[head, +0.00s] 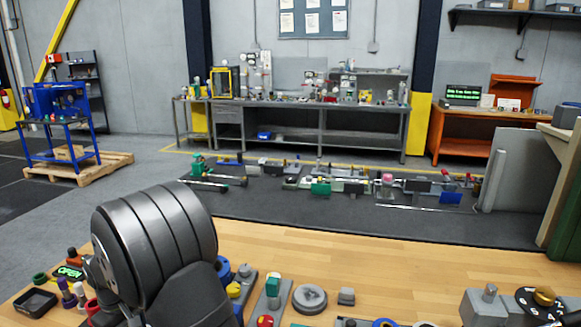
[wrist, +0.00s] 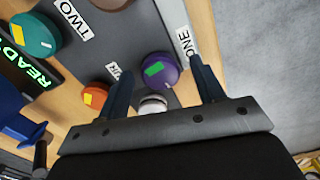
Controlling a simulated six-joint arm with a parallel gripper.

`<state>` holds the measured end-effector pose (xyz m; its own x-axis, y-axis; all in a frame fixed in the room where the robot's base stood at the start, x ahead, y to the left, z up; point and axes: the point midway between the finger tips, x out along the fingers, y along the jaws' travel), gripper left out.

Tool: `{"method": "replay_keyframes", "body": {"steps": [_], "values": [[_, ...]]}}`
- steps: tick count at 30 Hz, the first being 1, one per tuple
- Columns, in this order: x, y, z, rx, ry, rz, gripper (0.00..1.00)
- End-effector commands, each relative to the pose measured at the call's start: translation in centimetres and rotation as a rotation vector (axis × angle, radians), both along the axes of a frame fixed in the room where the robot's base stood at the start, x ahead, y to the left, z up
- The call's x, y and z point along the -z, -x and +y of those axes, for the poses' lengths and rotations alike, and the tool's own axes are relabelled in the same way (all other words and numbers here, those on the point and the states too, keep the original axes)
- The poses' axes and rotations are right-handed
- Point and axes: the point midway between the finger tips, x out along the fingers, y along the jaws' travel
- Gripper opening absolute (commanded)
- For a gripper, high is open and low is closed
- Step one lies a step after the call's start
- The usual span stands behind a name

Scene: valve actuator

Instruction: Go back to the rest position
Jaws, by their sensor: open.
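My gripper (wrist: 161,67) shows in the wrist view with its two dark fingers spread apart and nothing seen held between them. A purple knob (wrist: 162,70) with a green mark lies in view between the fingertips; I cannot tell whether they touch it. A pale round knob (wrist: 153,104) is near the gripper's base. A teal knob (wrist: 37,36) and an orange-marked knob (wrist: 95,96) are to the left. Labels reading ONE (wrist: 184,42) and TWO (wrist: 75,18) are beside them. In the head view my dark arm fills the lower left, and the gripper is hidden.
The wooden bench (head: 400,262) holds a grey block with a black dial (head: 540,303) at right, a grey disc (head: 309,298), a black tray (head: 36,302) and a green OPEN display (head: 69,272) at left. A green READY display (wrist: 26,66) shows at left. The bench's middle back is clear.

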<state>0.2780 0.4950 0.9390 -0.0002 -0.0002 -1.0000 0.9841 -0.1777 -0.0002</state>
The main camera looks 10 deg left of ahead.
Motion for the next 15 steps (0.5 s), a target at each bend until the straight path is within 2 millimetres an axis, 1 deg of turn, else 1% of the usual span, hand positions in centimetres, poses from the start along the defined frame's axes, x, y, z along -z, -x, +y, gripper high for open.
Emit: {"method": "replay_keyframes", "body": {"steps": [3, 6, 15], "values": [[0.0, 0.0, 0.0, -0.094, 0.002, 0.001, 0.62], [-2.3, -0.1, 0.1, -0.095, -0.003, -0.001, 0.62], [-8.4, -0.1, 0.1, -0.093, -0.003, -0.002, 0.62]]}}
